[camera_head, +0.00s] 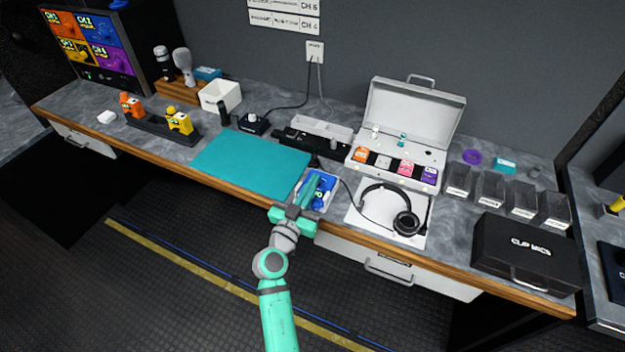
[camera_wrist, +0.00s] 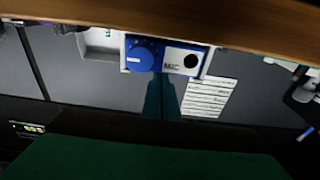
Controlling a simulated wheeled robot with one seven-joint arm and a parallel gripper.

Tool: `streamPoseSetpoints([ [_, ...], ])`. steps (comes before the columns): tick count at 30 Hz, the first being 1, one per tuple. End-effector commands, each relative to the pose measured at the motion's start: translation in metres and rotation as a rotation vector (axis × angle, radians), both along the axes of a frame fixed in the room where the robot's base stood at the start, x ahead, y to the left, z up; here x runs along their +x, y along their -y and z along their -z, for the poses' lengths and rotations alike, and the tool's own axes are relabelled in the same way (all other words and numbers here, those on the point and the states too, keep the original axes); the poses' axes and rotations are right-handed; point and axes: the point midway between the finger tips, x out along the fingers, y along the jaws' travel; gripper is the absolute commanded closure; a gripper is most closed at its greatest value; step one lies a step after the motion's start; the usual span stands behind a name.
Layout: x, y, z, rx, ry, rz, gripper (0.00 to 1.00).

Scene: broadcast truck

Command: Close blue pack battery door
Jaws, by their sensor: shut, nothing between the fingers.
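The blue pack (camera_head: 323,191) lies in a small white tray (camera_head: 329,177) at the front edge of the counter, right of the teal mat. It is partly hidden behind my gripper (camera_head: 311,186), whose teal fingers reach over the tray. In the wrist view a blue face with a round knob (camera_wrist: 142,54) and a pale panel with a dark round spot (camera_wrist: 185,60) show just beyond my fingertips (camera_wrist: 162,82). The fingers are together with nothing between them. I cannot tell whether they touch the pack. The battery door and its position cannot be made out clearly.
A teal mat (camera_head: 250,166) lies left of the tray. Headphones (camera_head: 403,222) rest on a white sheet to its right. An open white case (camera_head: 407,125) with coloured packs stands behind. A black case (camera_head: 527,252) sits at the far right. The counter's wooden edge (camera_head: 225,186) runs along the front.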

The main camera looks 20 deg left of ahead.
Motion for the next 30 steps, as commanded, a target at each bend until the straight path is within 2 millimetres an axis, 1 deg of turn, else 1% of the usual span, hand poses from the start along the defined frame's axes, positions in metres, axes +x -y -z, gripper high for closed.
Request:
streamPoseSetpoints([
  [12,-0.004,0.001,0.013,-0.001,-0.004,0.002,1.00],
  [30,-0.004,0.003,0.018,-0.003,-0.013,0.005,1.00],
])
